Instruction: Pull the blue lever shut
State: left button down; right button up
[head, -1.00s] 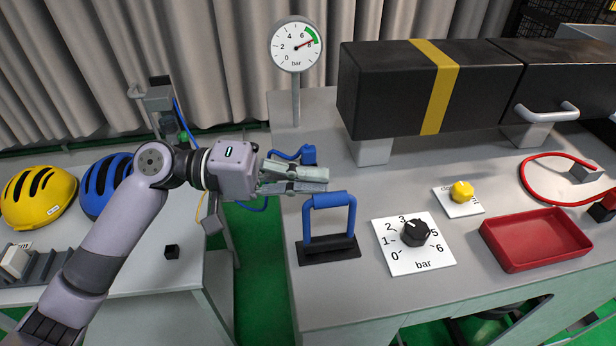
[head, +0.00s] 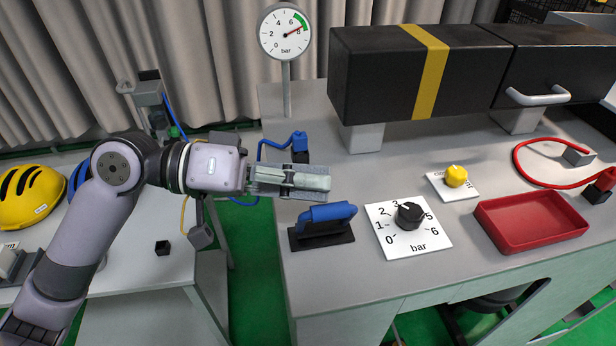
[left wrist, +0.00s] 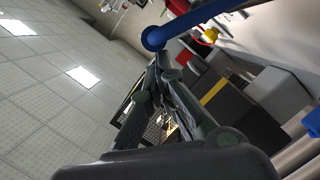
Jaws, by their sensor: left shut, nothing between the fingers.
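The blue lever (head: 328,213) is tilted over toward me, low above its black base (head: 320,238) near the front left of the grey bench. Its uprights barely show. My left gripper (head: 326,181) is shut and empty, just behind and above the blue handle in the head view; whether they touch I cannot tell. In the left wrist view the blue bar (left wrist: 195,24) crosses near the tips of the gripper (left wrist: 165,68). My right gripper is not in view.
A bar dial with a black knob (head: 409,214) lies right of the lever, then a red tray (head: 530,222) and a yellow knob (head: 456,176). A blue valve-like part (head: 299,141) stands behind my gripper. A black box (head: 380,75) and gauge (head: 285,33) stand behind.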

pick_arm(q)
jog(key=shift+a, duration=0.1)
dwell(0.5)
jog(key=a+r, duration=0.1)
jog(key=a, duration=1)
jog(key=shift+a+r, duration=0.4)
